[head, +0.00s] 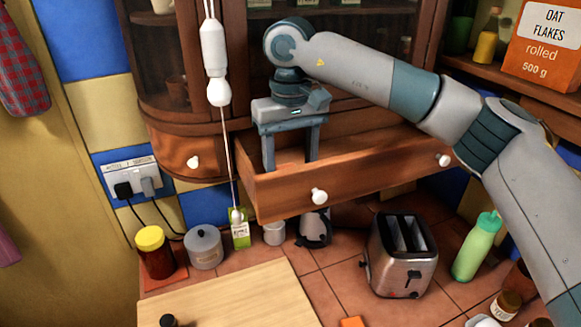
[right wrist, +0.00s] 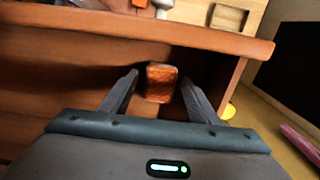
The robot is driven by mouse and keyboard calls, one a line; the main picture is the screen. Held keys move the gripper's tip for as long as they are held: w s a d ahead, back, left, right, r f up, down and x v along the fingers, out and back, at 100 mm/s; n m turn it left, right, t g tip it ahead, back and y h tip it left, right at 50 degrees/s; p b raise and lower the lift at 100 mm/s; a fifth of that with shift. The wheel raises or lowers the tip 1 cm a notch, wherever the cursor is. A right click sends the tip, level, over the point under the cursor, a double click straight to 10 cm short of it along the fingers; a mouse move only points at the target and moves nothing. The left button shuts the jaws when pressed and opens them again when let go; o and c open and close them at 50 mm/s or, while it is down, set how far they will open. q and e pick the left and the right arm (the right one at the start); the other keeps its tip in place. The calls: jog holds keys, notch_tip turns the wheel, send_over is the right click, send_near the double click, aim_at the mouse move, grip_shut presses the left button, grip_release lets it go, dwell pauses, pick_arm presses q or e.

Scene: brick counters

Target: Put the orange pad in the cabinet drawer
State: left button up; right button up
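The cabinet drawer (head: 275,200) is pulled open below the glass-fronted cabinet; its front has white knobs. My right gripper (head: 290,160) points down into the drawer, its two fingers apart. In the right wrist view the orange pad (right wrist: 161,82) shows between the fingertips of my right gripper (right wrist: 160,90), inside the drawer near its front panel (right wrist: 200,38). Gaps show between the pad and the fingers. I cannot tell whether it rests on the drawer floor. In the head view the drawer front hides the pad. My left gripper is not in view.
A wooden board (head: 235,300) lies in front. A white corded pull (head: 214,60) hangs left of my gripper.

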jog(key=shift+r, duration=0.2)
notch_tip(320, 180, up, 12)
jog(key=b, duration=0.4)
jog(key=shift+a, duration=0.1)
dwell(0.7)
